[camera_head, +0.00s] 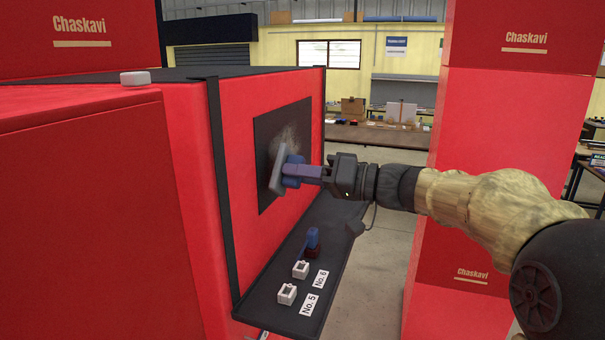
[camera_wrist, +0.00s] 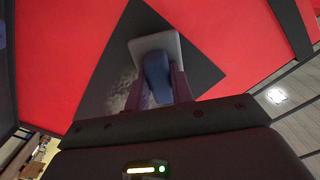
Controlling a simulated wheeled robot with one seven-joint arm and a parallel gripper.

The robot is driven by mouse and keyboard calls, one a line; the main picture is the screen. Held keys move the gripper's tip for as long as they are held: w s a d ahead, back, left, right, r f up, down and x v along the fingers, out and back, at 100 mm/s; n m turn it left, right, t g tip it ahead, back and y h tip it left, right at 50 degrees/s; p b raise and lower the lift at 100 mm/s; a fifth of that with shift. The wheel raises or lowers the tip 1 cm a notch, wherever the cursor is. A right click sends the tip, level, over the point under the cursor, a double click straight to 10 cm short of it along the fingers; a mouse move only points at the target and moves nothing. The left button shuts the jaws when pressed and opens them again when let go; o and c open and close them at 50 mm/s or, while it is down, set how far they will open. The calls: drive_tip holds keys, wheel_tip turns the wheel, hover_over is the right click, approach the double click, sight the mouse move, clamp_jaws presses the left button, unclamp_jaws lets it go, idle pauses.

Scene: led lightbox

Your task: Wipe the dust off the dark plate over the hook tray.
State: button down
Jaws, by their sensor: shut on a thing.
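The dark plate (camera_head: 266,187) is mounted on the red wall panel above the dark hook tray (camera_head: 262,292). A pale dust patch (camera_head: 287,136) shows on the plate's upper right part. My gripper (camera_head: 298,174) is shut on a wiping tool with a blue handle (camera_wrist: 157,75) and a flat grey-white pad (camera_head: 277,170). The pad is at the plate's face, tilted; I cannot tell whether it touches. In the wrist view the dark plate (camera_wrist: 195,62) lies behind the pad, with dust (camera_wrist: 122,88) to its left. The pad hides part of the plate.
On the tray are two white holders (camera_head: 287,293) labelled No. 5 and No. 6, and a blue-topped item (camera_head: 312,240) farther back. A red Chaskavi column (camera_head: 480,120) stands close behind my arm.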

drive_tip(key=shift+b+x, duration=0.6)
drive_tip(key=shift+x, duration=0.4)
idle(0.5)
drive_tip(key=shift+w+d, duration=0.1)
drive_tip(key=shift+w, duration=0.05)
drive_tip(key=shift+w+d+b, duration=0.15)
drive_tip(key=shift+w+d, duration=0.15)
drive_tip(key=shift+w, duration=0.45)
drive_tip(key=shift+w+d+b, duration=0.15)
drive_tip(key=shift+w+d, duration=0.15)
drive_tip(key=shift+w, duration=0.45)
drive_tip(key=shift+w+d, duration=0.25)
drive_tip(key=shift+w, duration=0.6)
drive_tip(key=shift+w+d, duration=0.25)
drive_tip(key=shift+w, duration=0.55)
drive_tip(key=shift+w, duration=0.1)
drive_tip(key=shift+w+d+p, duration=0.2)
drive_tip(key=shift+w+d, duration=0.05)
drive_tip(key=shift+w, duration=0.5)
drive_tip(key=shift+w+d+p, duration=0.15)
drive_tip(key=shift+w+d, duration=0.15)
drive_tip(key=shift+w, duration=0.45)
